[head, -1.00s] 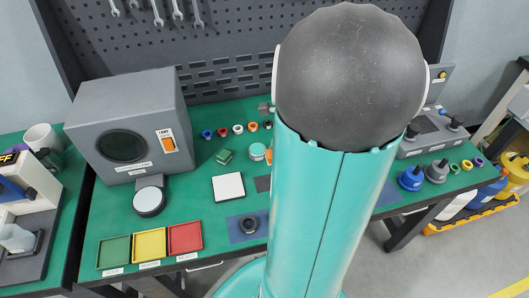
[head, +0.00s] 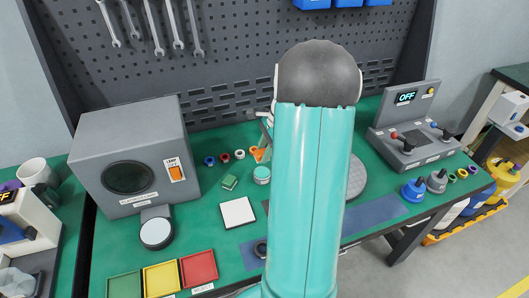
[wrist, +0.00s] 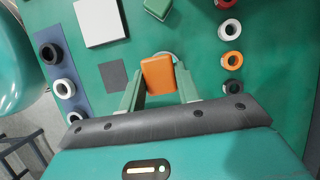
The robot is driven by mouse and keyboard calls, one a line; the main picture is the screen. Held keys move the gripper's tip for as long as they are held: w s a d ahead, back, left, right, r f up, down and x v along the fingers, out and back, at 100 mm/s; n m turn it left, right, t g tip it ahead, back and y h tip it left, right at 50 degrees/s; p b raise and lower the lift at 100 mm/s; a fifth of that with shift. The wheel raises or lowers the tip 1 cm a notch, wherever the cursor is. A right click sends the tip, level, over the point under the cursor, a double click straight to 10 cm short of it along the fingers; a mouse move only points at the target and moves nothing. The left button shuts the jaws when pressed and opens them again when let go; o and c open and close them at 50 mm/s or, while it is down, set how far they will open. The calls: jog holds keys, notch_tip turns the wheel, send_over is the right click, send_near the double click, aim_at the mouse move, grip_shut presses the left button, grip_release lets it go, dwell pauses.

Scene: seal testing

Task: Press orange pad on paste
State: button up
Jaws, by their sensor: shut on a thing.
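The orange pad (wrist: 158,73) is a small block held between the green fingers of my gripper (wrist: 157,80) in the wrist view. My gripper is shut on it. Just beyond the pad, a pale round rim (wrist: 166,53) shows partly, mostly covered by the pad. In the head view, a small teal tin with a light top (head: 262,174) stands on the green bench, left of my arm. The paste itself cannot be made out. I cannot tell whether the pad touches the tin. My arm hides much of the gripper in the head view.
A green block (head: 229,182) and a white plate (head: 237,213) lie left of the tin. Several small rings (wrist: 232,60) stand in a row nearby. A grey box (head: 130,155), coloured trays (head: 161,277) and a control console (head: 415,135) surround the area.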

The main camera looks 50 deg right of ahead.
aim_at(261, 173)
jog(key=shift+w+f, duration=0.1)
jog(key=shift+f, duration=0.3)
jog(key=shift+d+f, duration=0.15)
jog(key=shift+f, duration=2.4)
jog(key=shift+f, duration=0.6)
jog(key=shift+r, duration=3.55)
jog(key=shift+s, duration=0.2)
